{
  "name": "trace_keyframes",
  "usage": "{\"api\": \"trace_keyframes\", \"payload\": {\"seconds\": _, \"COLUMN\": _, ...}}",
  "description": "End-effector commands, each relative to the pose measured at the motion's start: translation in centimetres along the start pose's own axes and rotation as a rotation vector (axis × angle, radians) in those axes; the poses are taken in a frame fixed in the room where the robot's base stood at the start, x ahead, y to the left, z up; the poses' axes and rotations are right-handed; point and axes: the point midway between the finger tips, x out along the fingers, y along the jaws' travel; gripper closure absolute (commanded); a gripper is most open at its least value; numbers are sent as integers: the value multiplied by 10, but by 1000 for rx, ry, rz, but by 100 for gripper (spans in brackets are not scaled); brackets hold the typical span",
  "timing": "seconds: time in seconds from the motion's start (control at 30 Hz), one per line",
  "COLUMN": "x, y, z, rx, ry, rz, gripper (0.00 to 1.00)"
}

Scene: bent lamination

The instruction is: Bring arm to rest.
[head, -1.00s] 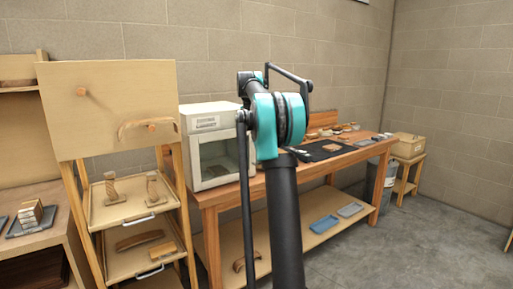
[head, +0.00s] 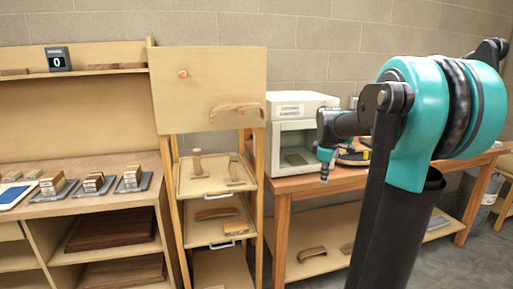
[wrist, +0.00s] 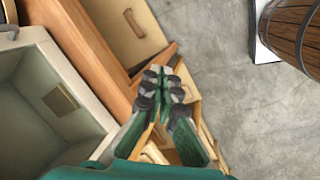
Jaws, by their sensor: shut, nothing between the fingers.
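My gripper (head: 324,176) hangs at the end of my black and teal arm, in front of the workbench in the head view. In the wrist view my gripper (wrist: 166,74) has its fingertips together with nothing held. It points past the bench edge toward the grey floor. The rest of my arm crosses the right side of the head view and hides part of the bench.
A white oven-like cabinet (head: 294,112) stands on the wooden workbench (head: 350,180), close left of my gripper. Left are a rack (head: 183,215) with trays and a shelf unit (head: 85,205). The wrist view shows a wooden barrel (wrist: 293,30) and clear floor.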

Motion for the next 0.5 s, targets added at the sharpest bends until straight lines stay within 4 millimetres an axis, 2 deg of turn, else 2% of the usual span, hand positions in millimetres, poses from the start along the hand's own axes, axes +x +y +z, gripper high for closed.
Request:
{"api": "trace_keyframes", "payload": {"seconds": 0.03, "x": 12, "y": -33, "z": 5, "rx": 98, "ry": 16, "rz": 4, "gripper": 100}}
{"api": "trace_keyframes", "payload": {"seconds": 0.3, "x": 74, "y": -198, "z": 41, "rx": 695, "ry": 102, "rz": -3, "gripper": 100}}
{"api": "trace_keyframes", "payload": {"seconds": 0.4, "x": 91, "y": -247, "z": 54, "rx": 866, "ry": 129, "rz": -16, "gripper": 100}}
{"api": "trace_keyframes", "payload": {"seconds": 0.5, "x": 103, "y": -281, "z": 64, "rx": 988, "ry": 145, "rz": -27, "gripper": 100}}
